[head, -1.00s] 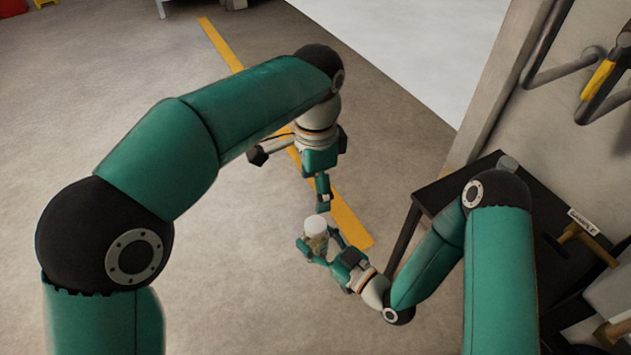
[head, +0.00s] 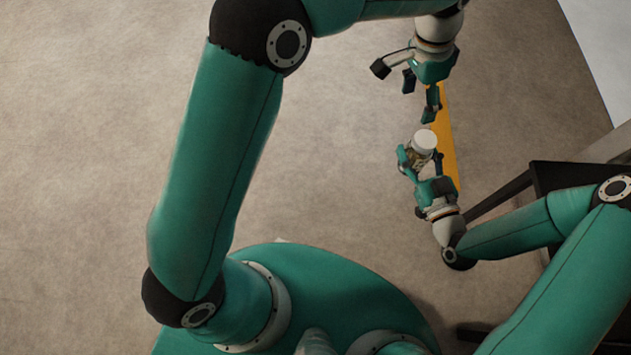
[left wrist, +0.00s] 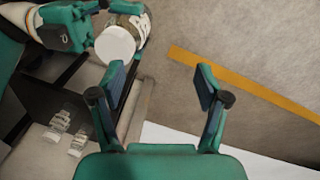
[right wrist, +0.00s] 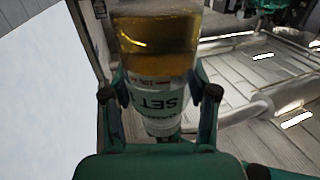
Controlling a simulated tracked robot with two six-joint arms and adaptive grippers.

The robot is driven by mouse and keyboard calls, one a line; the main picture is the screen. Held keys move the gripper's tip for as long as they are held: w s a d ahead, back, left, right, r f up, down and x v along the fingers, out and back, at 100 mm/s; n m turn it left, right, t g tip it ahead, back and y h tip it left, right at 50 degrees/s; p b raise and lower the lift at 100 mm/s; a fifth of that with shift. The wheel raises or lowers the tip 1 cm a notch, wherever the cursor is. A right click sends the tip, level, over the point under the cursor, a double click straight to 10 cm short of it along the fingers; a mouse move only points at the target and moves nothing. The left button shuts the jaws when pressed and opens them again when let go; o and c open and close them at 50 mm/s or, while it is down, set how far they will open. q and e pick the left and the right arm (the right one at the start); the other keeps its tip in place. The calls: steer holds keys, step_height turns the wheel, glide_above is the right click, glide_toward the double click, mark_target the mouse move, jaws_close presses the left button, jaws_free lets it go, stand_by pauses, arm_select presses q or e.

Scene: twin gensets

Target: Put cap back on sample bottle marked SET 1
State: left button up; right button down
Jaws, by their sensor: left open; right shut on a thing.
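A clear sample bottle (right wrist: 160,45) with amber liquid is in my right gripper (head: 421,163). In the right wrist view its white label (right wrist: 158,98) reads SET upside down; no number is readable. A white cap (head: 425,141) sits on the bottle's end in the head view, and it shows in the left wrist view (left wrist: 115,44). Whether it is fully seated I cannot tell. My left gripper (head: 419,97) is open and empty, a little above the cap in the head picture. In the left wrist view its fingers (left wrist: 160,82) are apart from the cap.
A black table (head: 570,176) stands at the right in the head view. In the left wrist view, two small clear containers (left wrist: 60,122) (left wrist: 77,144) stand on a dark surface. A yellow floor line (head: 446,130) runs behind the grippers. The floor (head: 330,130) to the left is clear.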

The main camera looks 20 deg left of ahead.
arm_select(q)
steer(key=s+a+f+n+h, duration=0.1)
steer(key=s+a+f+n, duration=0.2)
steer(key=f, duration=0.6)
steer(key=a+f+n+h, duration=0.1)
steer(key=a+f+n, duration=0.3)
steer(key=f, duration=0.6)
steer(key=s+a+f+n, duration=0.2)
steer(key=s+f, duration=0.2)
steer(key=s, duration=0.5)
steer(key=s+a+f+n+t, duration=0.1)
steer(key=s+f, duration=0.4)
steer(key=s, duration=0.5)
steer(key=shift+s+a+n+h, duration=0.3)
steer(key=shift+a+n, duration=0.5)
steer(key=shift+a, duration=0.4)
steer(key=shift+w, duration=0.1)
